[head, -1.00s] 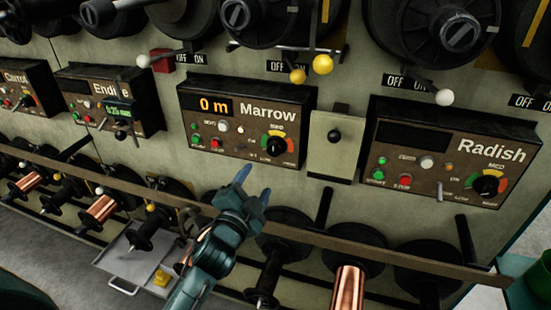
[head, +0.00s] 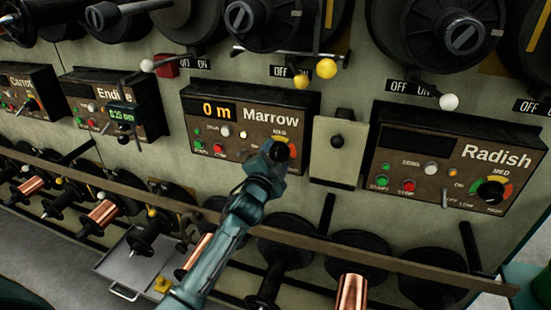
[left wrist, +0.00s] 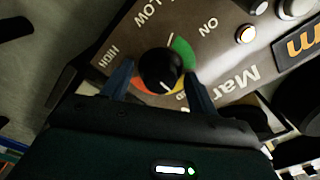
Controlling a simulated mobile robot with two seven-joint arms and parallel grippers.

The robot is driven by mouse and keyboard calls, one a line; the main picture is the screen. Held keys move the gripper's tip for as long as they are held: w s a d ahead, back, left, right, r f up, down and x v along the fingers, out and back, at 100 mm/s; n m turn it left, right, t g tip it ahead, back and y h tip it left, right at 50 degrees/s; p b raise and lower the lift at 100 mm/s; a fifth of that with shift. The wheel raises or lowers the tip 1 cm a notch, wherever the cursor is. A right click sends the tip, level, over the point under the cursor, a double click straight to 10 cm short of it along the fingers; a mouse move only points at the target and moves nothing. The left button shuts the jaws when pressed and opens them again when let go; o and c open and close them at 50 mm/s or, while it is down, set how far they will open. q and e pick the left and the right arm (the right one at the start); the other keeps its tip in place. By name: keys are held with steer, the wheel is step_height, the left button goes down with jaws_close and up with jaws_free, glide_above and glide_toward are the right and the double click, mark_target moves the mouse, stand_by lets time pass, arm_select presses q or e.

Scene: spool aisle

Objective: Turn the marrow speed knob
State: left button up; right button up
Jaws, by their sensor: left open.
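The Marrow panel (head: 222,130) is a dark box with an orange "0 m" display. Its black speed knob (head: 280,151) has a green, yellow and red scale and is partly hidden by my left gripper (head: 270,152) in the head view. In the left wrist view the knob (left wrist: 160,68) shows whole, with a white pointer line. The fingers of my left gripper (left wrist: 160,88) are open, one on each side of the knob, with a visible gap to it. My right gripper is not in view.
The Radish panel (head: 450,165) stands to the right, past a pale plate with a black knob (head: 337,141). The Endive panel (head: 105,100) is to the left. A rail (head: 345,243) and several spools run below; levers with white and yellow balls hang above.

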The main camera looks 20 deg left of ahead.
arm_select(q)
steer(key=c, duration=1)
